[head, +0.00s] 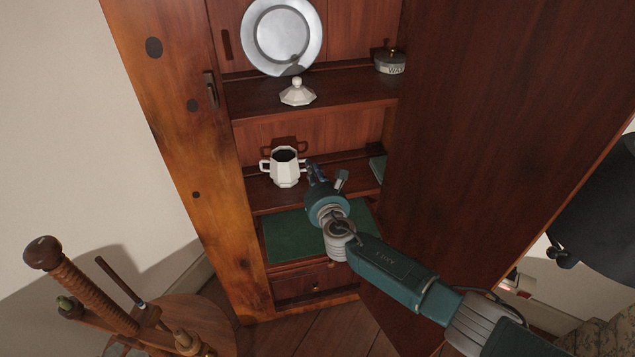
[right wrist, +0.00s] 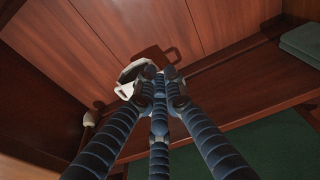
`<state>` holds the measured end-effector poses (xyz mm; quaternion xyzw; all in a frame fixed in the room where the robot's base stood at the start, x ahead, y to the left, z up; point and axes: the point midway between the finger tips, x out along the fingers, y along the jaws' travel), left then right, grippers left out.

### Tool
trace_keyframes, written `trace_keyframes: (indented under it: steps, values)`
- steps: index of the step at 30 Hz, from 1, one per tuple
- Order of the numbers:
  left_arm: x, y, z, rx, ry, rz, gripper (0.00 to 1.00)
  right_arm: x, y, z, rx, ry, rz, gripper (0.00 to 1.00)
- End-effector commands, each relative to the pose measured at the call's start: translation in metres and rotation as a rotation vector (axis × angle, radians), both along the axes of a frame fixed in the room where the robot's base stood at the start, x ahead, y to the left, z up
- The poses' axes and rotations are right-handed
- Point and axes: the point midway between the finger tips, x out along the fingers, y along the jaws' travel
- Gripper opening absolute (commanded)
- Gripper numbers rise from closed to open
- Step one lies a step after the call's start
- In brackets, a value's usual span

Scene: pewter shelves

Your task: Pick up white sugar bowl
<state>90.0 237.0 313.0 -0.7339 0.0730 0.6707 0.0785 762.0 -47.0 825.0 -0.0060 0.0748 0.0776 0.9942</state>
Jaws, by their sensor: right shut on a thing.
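The white sugar bowl (head: 285,168) is faceted, lidless and upright, with a handle on each side and a dark inside. In the head view it is at the middle shelf of the cabinet. My right gripper (head: 314,172) is at its right side, shut on its right handle as far as I can tell. In the right wrist view the fingers (right wrist: 160,80) close together in front of the bowl (right wrist: 128,76) and hide much of it. A white lid (head: 297,94) with a knob sits on the shelf above. My left gripper is not in view.
A pewter plate (head: 283,35) leans on the upper shelf, with a lidded tin (head: 390,63) at its right. A green book (head: 378,168) lies right of the bowl. The open cabinet door (head: 500,120) stands close to my right arm. A wooden spinning wheel (head: 150,320) is at lower left.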

Motion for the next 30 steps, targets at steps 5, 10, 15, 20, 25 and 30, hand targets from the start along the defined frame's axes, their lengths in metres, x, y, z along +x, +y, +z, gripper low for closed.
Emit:
trace_keyframes:
  steps: [5,10,15,20,25,30]
  values:
    - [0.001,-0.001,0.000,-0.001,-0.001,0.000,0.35,-0.027,-0.004,0.002,0.001,0.002,0.003,0.00]
    - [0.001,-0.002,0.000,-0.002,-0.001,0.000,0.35,-0.059,-0.009,0.008,0.001,0.002,0.003,0.00]
    - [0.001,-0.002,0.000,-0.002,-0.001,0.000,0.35,-0.087,-0.014,0.013,0.000,0.002,0.002,0.00]
    - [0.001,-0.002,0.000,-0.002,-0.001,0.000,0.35,-0.104,-0.016,0.016,0.000,0.001,0.001,0.00]
    - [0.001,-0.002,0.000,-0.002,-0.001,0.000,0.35,-0.109,-0.017,0.017,0.000,0.001,0.001,0.00]
    - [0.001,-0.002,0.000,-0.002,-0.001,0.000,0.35,-0.109,-0.017,0.017,-0.001,0.001,0.001,0.00]
